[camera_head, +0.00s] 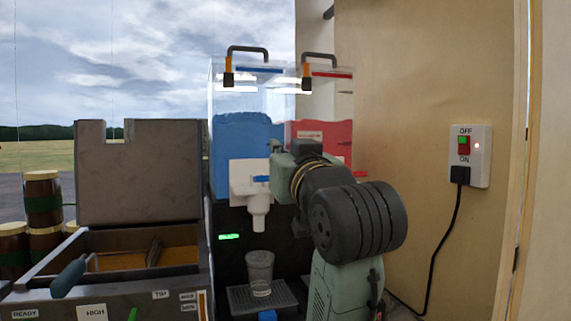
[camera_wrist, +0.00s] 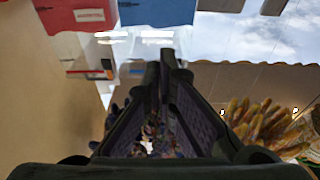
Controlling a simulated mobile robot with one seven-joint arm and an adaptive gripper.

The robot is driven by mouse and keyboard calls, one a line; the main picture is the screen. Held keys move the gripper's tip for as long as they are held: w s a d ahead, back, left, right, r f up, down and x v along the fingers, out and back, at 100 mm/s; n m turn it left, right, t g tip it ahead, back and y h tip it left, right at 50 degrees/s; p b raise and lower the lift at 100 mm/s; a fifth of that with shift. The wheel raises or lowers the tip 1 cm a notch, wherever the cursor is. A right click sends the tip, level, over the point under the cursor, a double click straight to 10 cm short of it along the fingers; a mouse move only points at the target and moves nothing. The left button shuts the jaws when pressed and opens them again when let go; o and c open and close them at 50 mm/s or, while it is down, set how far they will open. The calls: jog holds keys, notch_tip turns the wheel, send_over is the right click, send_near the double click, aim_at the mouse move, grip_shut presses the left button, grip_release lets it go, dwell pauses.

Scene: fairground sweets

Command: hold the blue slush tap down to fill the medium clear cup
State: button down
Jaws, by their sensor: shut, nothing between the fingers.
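The blue slush tank (camera_head: 240,155) stands in the middle of the head view. Its white tap (camera_head: 258,205) has a blue lever (camera_head: 261,178), which seems to show in the wrist view (camera_wrist: 136,71) just left of my fingertips. My gripper (camera_head: 276,148) is at the tank front, above and slightly right of the lever, partly hidden by my arm. In the wrist view my gripper (camera_wrist: 167,62) is shut and empty; I cannot tell whether it touches the lever. A clear cup (camera_head: 260,268) stands upright below the spout and looks empty. Its size is hard to judge.
The red slush tank (camera_head: 325,135) stands just right, partly behind my arm. A fryer with a raised lid (camera_head: 135,178) is at left, beside stacked jars (camera_head: 42,195). The drip tray (camera_head: 240,298) is under the cup. A wall switch (camera_head: 468,155) with a cable is at right.

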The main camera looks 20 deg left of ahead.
jog(key=shift+d+f+h, duration=0.1)
jog(key=shift+d+h, duration=0.2)
jog(key=shift+d, duration=0.15)
jog(key=shift+w, duration=0.1)
notch_tip(320, 180, up, 2)
jog(key=p, duration=0.4)
send_over(262, 179)
jog(key=d, duration=0.2)
jog(key=shift+w+f+p, duration=0.1)
jog(key=shift+f+p, duration=0.5)
jog(key=shift+f, duration=1.55)
